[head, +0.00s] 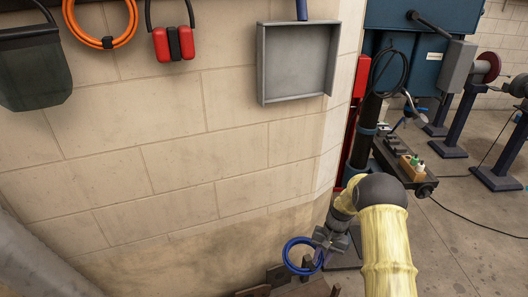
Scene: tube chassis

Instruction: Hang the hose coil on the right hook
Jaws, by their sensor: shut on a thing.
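A blue hose coil (287,255) hangs low in front of the wall at the bottom centre. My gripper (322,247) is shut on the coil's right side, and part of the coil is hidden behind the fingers. My pale yellow arm comes up from the bottom right. An orange coil (70,24) hangs on the wall at the upper left, cut off by the top edge. I cannot make out the right hook; the upper wall lies outside the picture.
Red ear muffs (173,43), a dark pouch (32,72) and a grey shallow box (297,62) hang on the wall. Dark brown pieces (280,276) stand low near the coil. The middle wall is bare.

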